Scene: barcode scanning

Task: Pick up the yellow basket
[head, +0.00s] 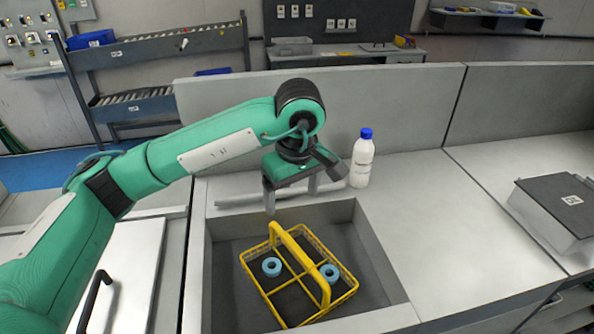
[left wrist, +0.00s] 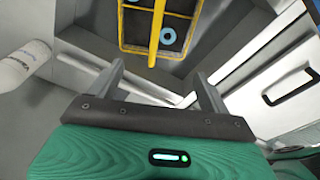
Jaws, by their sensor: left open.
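The yellow basket (head: 335,296) sits in a dark recessed sink-like bin in the counter, its arched handle (head: 300,262) standing up across the middle. Two blue rings (head: 271,267) lie in its compartments. My left gripper (head: 291,199) is open and empty, above the back left part of the bin, behind and above the basket and apart from it. In the left wrist view the basket (left wrist: 132,47) shows at the top, beyond the two spread fingers (left wrist: 162,85). My right gripper is not in view.
A white bottle with a blue cap (head: 361,163) stands on the counter just right of my left gripper. It also shows in the left wrist view (left wrist: 24,66). A dark-topped box (head: 562,207) is at the right. The counter between them is clear. A low grey partition (head: 400,105) runs behind.

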